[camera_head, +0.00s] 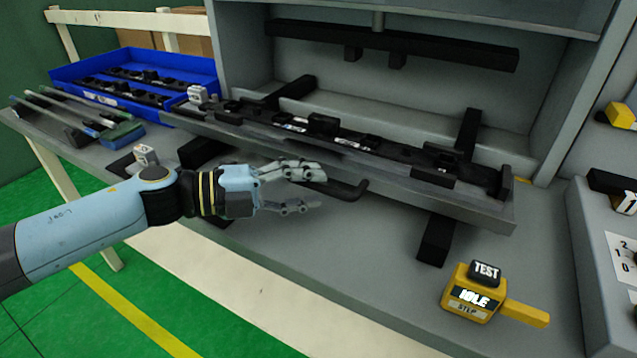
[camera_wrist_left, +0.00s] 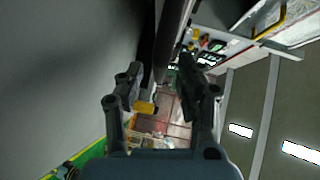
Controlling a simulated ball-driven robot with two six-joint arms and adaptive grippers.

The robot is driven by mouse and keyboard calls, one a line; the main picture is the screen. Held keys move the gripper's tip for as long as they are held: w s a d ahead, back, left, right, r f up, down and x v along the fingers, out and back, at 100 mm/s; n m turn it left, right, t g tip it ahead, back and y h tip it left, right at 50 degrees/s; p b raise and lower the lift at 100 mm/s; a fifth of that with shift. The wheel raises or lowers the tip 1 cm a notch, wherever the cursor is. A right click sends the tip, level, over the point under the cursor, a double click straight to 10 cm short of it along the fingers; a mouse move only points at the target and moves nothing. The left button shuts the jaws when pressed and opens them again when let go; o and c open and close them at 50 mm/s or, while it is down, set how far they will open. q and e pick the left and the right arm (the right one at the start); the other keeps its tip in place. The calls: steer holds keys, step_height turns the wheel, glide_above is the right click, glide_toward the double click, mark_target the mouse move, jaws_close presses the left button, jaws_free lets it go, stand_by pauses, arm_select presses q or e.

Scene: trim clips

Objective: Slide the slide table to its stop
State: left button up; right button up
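The slide table (camera_head: 480,207) is a long grey plate carrying black trim parts, in front of the grey machine frame in the head view. A black bent handle (camera_head: 352,191) sticks out from its front edge. My left gripper (camera_head: 318,189) is at this handle, its two fingers apart, one above and one below the bar's level. In the left wrist view my left gripper (camera_wrist_left: 160,85) is open, and a dark bar (camera_wrist_left: 170,38) shows between the fingers; I cannot tell whether they touch it. The handle's inner end is partly hidden by the upper finger. My right gripper is not in view.
A blue bin (camera_head: 195,66) with black parts stands at the back left. A yellow test box (camera_head: 468,292) marked IDLE sits at the front right. Black rails (camera_head: 436,240) run under the plate. A black bar (camera_head: 440,50) hangs above.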

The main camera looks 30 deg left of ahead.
arm_select(q)
steer(key=shift+x, duration=1.05)
steer(key=shift+s, duration=0.1)
steer(key=shift+c, duration=0.2)
jaws_close()
steer(key=shift+f, duration=0.1)
